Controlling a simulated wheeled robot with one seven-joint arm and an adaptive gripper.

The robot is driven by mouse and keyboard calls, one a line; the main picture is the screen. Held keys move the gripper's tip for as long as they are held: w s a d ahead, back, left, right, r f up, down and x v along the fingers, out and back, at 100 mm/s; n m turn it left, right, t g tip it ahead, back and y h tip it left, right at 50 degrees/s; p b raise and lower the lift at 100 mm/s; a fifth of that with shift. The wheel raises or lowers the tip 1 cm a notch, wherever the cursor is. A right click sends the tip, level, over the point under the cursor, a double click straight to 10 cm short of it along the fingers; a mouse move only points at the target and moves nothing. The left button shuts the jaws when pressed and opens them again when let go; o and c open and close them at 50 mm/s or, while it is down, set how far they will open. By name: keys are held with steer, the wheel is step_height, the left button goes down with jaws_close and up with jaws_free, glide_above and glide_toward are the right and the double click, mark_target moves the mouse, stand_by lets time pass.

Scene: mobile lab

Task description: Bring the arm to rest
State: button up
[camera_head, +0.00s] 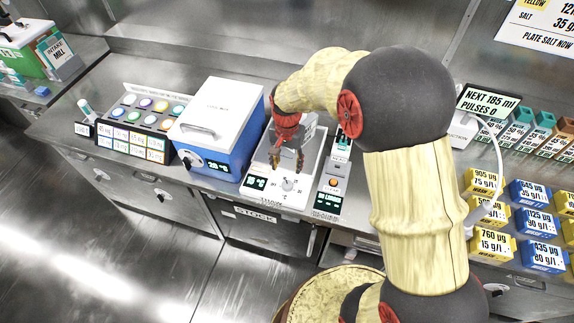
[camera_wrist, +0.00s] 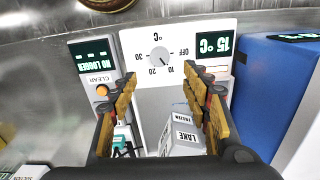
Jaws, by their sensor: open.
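My arm reaches over the counter from the right of the head view. My gripper (camera_head: 287,162) hangs fingers down over a white dial unit (camera_head: 262,195), and it is open. In the wrist view the gripper's (camera_wrist: 160,80) two yellow fingers stand apart, with the unit's dial (camera_wrist: 159,56) beyond their tips. A grey-white block labelled LAKE and FROZEN (camera_wrist: 184,138) shows between the fingers; I cannot tell whether they touch it. The unit's display (camera_wrist: 212,45) reads 15 °C.
A blue-and-white box (camera_head: 213,150) stands close left of the gripper. A narrow logger unit (camera_head: 330,187) with an orange button (camera_wrist: 102,90) is close right; its display reads NO LOGGER. A rack of coloured lids (camera_head: 128,142) is farther left. Yellow and blue blocks (camera_head: 492,244) stand at right.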

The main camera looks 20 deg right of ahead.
stand_by(0.4)
steer(key=s+r+n+t+b, duration=0.1)
steer(key=s+r+n+t, duration=0.4)
steer(key=s+r, duration=1.7)
steer(key=n, duration=0.3)
steer(key=shift+r+t+b, duration=0.3)
steer(key=shift+b, duration=0.05)
